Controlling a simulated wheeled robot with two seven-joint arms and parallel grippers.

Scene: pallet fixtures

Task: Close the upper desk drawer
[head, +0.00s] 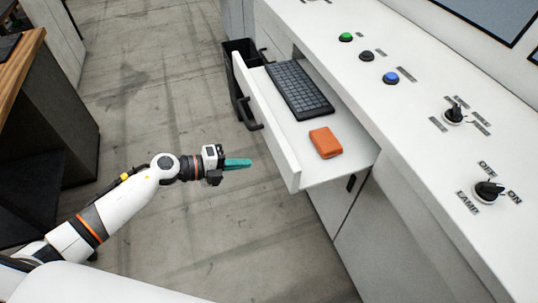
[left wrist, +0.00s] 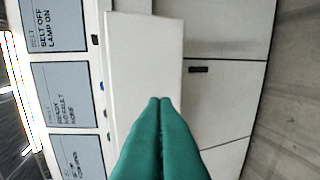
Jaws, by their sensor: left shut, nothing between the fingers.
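The upper desk drawer (head: 265,125) stands pulled out from the white desk in the head view. A black keyboard (head: 299,89) and an orange box (head: 325,142) lie in it. A dark handle (head: 246,114) shows on its front. My left gripper (head: 248,162) is shut and empty, with teal fingers, in front of the drawer's near end and apart from it in the picture. In the left wrist view, the shut fingertips (left wrist: 160,100) point toward the white drawer front (left wrist: 143,60); I cannot tell the exact gap. My right gripper is not in view.
The desk top carries a green button (head: 345,37), a blue button (head: 391,78) and a lamp switch (head: 488,190). A dark bin (head: 240,47) stands beyond the drawer. A wooden-topped table (head: 20,65) is at the left. The floor between is clear.

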